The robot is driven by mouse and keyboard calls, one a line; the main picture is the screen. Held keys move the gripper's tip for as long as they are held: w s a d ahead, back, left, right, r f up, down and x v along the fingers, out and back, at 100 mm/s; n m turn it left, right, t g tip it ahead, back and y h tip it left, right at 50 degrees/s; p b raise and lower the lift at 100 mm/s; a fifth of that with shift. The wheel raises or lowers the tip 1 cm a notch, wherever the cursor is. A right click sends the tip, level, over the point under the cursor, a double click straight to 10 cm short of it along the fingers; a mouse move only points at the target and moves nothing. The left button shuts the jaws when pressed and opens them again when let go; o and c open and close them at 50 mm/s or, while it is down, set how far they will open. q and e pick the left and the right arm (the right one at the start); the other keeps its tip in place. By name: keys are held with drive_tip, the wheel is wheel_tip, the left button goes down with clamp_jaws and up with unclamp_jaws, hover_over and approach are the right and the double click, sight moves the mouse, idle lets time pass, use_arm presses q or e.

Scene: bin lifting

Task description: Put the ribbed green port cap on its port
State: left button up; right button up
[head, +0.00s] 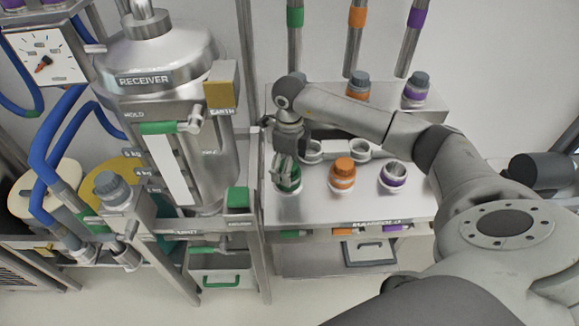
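My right gripper (283,179) comes from the right with its arm bent over the steel bench. It points down at the left port of the front row, at the green one. Dark green (294,184) shows beside and below its fingers, above a pale port base. The fingers hide much of this spot, so I cannot tell whether the cap is gripped or how it sits on the port. My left gripper is not in view.
An orange cap (343,168) sits on the middle port, and the purple port (393,178) stands uncapped at right. Orange (358,86) and purple (415,90) grey-topped fittings stand behind. The receiver tank (160,75) and blue hoses (62,125) crowd the left.

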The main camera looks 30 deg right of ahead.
wheel_tip(320, 180, up, 11)
idle(0.3)
drive_tip(key=shift+f, duration=0.1)
